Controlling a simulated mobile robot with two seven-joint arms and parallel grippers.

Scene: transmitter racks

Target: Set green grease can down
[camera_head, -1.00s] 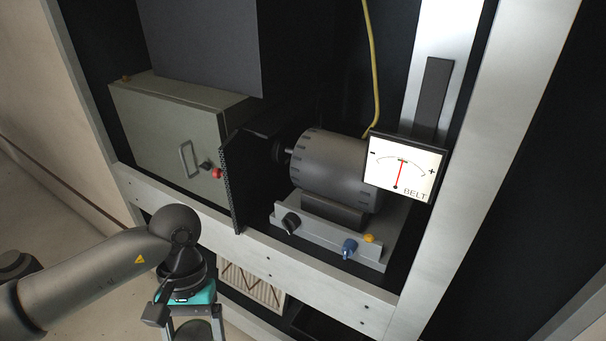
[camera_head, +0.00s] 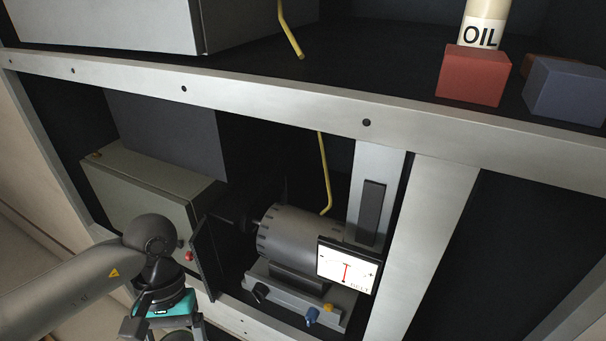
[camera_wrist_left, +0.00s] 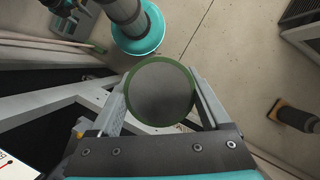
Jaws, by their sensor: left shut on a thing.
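The green grease can (camera_wrist_left: 160,92) shows end-on in the left wrist view, as a dark grey round face with a green rim. My left gripper (camera_wrist_left: 161,84) is shut on it, with one finger on each side. In the head view my left gripper (camera_head: 162,326) is at the bottom edge, in front of the rack's lower bay. Its fingertips and most of the can are cut off there. My right gripper is in neither view.
The lower bay holds a grey-green cabinet (camera_head: 140,195), a motor (camera_head: 285,238) and a BELT gauge (camera_head: 346,266). A rack beam (camera_head: 270,98) crosses above.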

